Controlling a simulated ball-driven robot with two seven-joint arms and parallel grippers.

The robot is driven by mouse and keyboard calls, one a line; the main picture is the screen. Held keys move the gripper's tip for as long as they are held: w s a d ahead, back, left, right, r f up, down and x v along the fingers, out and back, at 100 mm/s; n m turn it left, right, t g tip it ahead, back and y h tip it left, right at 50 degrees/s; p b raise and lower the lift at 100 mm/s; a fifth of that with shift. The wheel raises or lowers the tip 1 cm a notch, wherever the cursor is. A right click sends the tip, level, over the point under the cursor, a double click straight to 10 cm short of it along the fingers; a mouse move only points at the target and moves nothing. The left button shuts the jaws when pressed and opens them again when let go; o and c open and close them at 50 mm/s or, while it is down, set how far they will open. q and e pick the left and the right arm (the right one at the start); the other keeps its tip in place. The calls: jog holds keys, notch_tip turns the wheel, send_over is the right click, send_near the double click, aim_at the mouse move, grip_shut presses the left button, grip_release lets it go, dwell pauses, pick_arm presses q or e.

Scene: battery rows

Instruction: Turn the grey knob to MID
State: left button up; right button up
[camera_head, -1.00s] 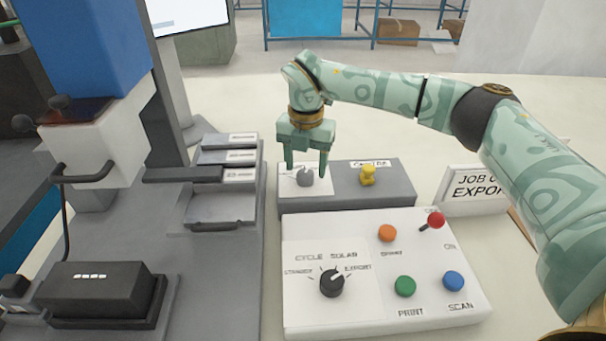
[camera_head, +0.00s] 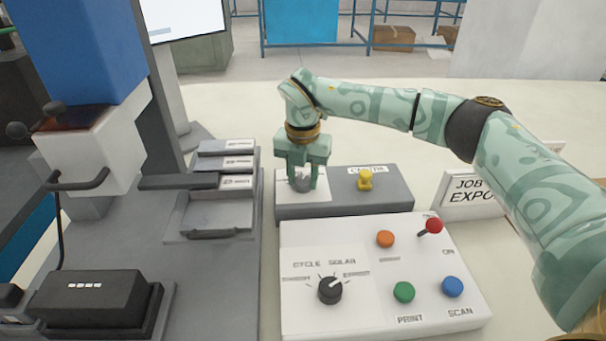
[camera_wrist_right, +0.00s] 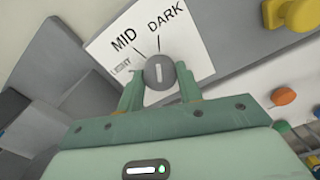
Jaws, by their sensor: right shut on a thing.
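The grey knob (camera_head: 302,184) sits on a white label plate at the left of a grey box behind the white panel. My right gripper (camera_head: 302,185) points down over it and is shut on it, one finger on each side. In the right wrist view the knob (camera_wrist_right: 159,73) is between the fingertips (camera_wrist_right: 159,84). Its white mark points up toward the DARK tick. The label plate (camera_wrist_right: 108,52) reads LIGHT, MID and DARK from left to right. My left gripper is out of view.
A yellow knob (camera_head: 365,180) stands right of the grey knob on the same grey box (camera_head: 345,205). In front is a white panel (camera_head: 440,313) with a black knob (camera_head: 330,290), coloured buttons and a red lever (camera_head: 433,226). A grey machine (camera_head: 218,270) stands left.

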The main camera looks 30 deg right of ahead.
jog(key=shift+r+n+p, duration=0.3)
jog(key=shift+n+p, duration=0.1)
jog(key=shift+p, duration=0.35)
jog(key=n+p, duration=0.3)
jog(key=shift+f+n+p, duration=0.1)
jog(key=shift+n+p, duration=1)
jog(key=shift+n, duration=0.1)
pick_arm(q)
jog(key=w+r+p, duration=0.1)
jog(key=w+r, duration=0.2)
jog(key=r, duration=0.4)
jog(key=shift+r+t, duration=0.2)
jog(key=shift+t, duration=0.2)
pick_arm(e)
jog(key=shift+f+n, duration=0.15)
jog(key=shift+n, duration=0.85)
jog(key=o, duration=1)
